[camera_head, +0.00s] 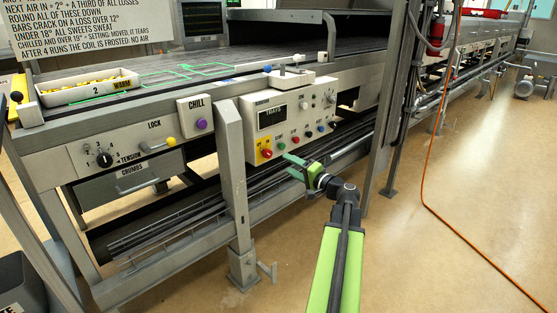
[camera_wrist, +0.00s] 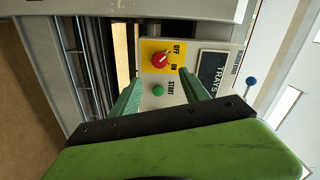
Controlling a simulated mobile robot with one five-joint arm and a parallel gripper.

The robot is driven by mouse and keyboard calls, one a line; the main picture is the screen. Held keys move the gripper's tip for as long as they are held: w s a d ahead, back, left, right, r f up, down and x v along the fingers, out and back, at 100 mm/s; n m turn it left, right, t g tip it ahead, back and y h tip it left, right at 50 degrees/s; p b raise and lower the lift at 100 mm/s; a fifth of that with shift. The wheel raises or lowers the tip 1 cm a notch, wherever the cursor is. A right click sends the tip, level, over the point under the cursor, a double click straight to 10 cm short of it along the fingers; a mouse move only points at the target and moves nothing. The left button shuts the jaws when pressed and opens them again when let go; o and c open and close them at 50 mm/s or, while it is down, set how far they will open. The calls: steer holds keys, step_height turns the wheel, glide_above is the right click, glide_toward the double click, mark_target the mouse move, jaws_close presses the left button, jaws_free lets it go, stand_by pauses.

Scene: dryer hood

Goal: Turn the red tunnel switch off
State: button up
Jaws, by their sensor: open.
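The red switch (camera_head: 266,153) is a round knob on a yellow plate at the lower left of the cream control panel (camera_head: 292,118). In the wrist view the red switch (camera_wrist: 160,60) sits beside the printed words OFF and ON, which appear turned sideways. It has a small pale mark, which seems to lie toward ON, but it is too small to be sure. My gripper (camera_head: 291,161) is in front of the panel, right of and slightly below the switch. In the wrist view my gripper (camera_wrist: 159,79) is open and empty, its fingers on either side below the switch, apart from it.
A green START button (camera_wrist: 158,90) is between the fingers in the wrist view. Other small buttons and a TRAYS display (camera_head: 272,116) share the panel. A grey post (camera_head: 231,170) stands left of it. A lever (camera_head: 290,76) is above. Open floor lies right.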

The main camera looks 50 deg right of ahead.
steer(key=s, duration=0.7)
steer(key=shift+s+a, duration=0.25)
steer(key=shift+a, duration=0.05)
